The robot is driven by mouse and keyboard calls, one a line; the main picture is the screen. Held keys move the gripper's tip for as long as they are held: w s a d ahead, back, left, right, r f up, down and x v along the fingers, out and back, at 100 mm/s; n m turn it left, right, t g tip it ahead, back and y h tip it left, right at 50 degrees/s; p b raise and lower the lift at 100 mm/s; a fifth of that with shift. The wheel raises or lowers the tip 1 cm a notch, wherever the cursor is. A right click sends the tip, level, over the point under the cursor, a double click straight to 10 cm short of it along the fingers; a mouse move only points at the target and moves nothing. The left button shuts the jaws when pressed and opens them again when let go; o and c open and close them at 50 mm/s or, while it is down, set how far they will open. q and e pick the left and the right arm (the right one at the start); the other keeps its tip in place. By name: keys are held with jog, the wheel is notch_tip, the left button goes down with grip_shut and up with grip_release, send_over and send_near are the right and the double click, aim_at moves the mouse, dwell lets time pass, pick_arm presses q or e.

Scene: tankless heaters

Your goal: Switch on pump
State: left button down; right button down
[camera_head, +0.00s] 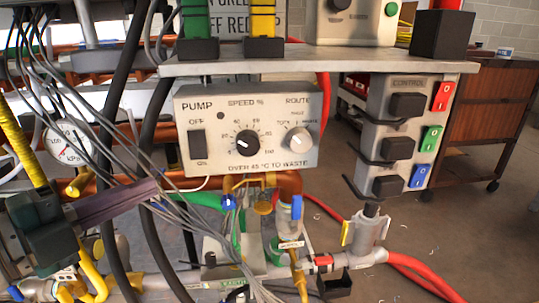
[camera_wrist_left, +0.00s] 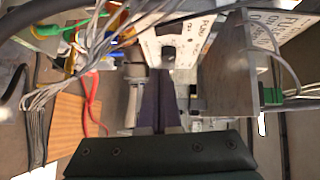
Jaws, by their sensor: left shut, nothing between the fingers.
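The pump panel (camera_head: 262,172) is a pale box under a shelf, marked PUMP, SPEED % and ROUTE. Its black rocker switch (camera_head: 198,146) is at the left, between the labels OFF and ON; I cannot tell its position for sure. A black speed knob (camera_head: 247,142) and a pale route knob (camera_head: 298,141) are to its right. My left gripper (camera_head: 157,189) has purple fingers, shut and empty, pointing toward the panel from the lower left. In the left wrist view the fingertips (camera_wrist_left: 161,72) lie just below the switch (camera_wrist_left: 168,50), with no clear contact. My right gripper is not in view.
Grey cables (camera_head: 75,95) and black hoses (camera_head: 118,100) hang beside and in front of my left arm. The shelf (camera_head: 320,62) overhangs the panel. A control box (camera_head: 375,92) with red, green and blue switches stands at right. Pipes and valves (camera_head: 290,225) lie below.

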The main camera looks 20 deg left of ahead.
aim_at(201, 156)
pick_arm(q)
jog(key=shift+w+a+f+b, duration=0.15)
jog(key=shift+w+b, duration=0.35)
jog(key=shift+w, duration=1.2)
jog(key=shift+w+f+b, duration=0.2)
jog(key=shift+w+b, duration=0.35)
jog(key=shift+w, duration=1.15)
jog(key=shift+w+a+f+b, duration=0.15)
jog(key=shift+w+b, duration=0.35)
jog(key=shift+w, duration=1.2)
jog(key=shift+f, duration=0.1)
jog(key=shift+w+f+b, duration=0.1)
jog(key=shift+f+b, duration=0.15)
jog(key=shift+b, duration=0.25)
jog(key=shift+w+a+t+b, duration=0.1)
jog(key=shift+w+t+b, duration=0.05)
jog(key=shift+t+b, duration=0.2)
jog(key=shift+r, duration=0.2)
